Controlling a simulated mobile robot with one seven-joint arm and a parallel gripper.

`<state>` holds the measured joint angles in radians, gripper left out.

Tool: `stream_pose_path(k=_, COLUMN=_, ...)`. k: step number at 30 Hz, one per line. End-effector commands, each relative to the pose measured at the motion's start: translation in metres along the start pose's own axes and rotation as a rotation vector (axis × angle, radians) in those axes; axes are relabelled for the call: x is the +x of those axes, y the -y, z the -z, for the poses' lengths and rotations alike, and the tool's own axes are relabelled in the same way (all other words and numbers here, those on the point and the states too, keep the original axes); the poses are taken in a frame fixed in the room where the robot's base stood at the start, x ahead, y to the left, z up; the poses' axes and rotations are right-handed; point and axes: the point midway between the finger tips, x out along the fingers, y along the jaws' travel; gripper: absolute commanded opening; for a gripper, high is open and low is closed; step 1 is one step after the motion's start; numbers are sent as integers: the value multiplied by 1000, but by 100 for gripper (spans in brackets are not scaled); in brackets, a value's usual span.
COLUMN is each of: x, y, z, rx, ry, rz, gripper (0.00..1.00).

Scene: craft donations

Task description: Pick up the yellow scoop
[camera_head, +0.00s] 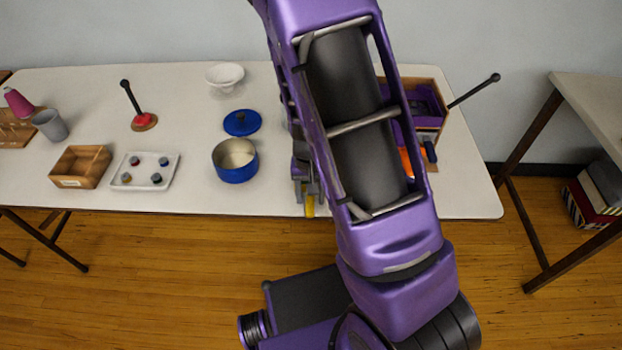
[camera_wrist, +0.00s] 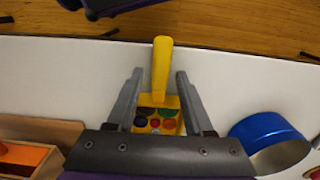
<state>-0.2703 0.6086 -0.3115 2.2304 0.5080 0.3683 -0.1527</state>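The yellow scoop (camera_wrist: 161,65) lies on the white table, its handle pointing towards the table's front edge. Its pan holds several coloured round pieces and is partly hidden behind my gripper's body. In the wrist view my gripper (camera_wrist: 159,78) is open, with one finger on each side of the scoop and a gap to the handle on both sides. In the head view my gripper (camera_head: 304,185) is over the front part of the table, mostly hidden by my arm. Only a small yellow end of the scoop (camera_head: 310,207) shows there.
A blue pot (camera_head: 236,168) stands left of my gripper, its lid (camera_head: 242,123) behind it. A white tray (camera_head: 128,178) and wooden box (camera_head: 80,168) are farther left. A wooden organiser (camera_head: 430,88) with a purple bin and black rod is at right, partly hidden.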

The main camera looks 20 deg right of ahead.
Motion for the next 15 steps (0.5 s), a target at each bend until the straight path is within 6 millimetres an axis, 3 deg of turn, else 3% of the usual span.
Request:
stream_pose_path(k=1, x=0, y=0, z=0, rx=0, ry=0, rz=0, gripper=41)
stream_pose_path(k=8, x=0, y=0, z=0, rx=0, ry=0, rz=0, gripper=0)
stream_pose_path(k=15, x=0, y=0, z=0, rx=0, ry=0, rz=0, gripper=0)
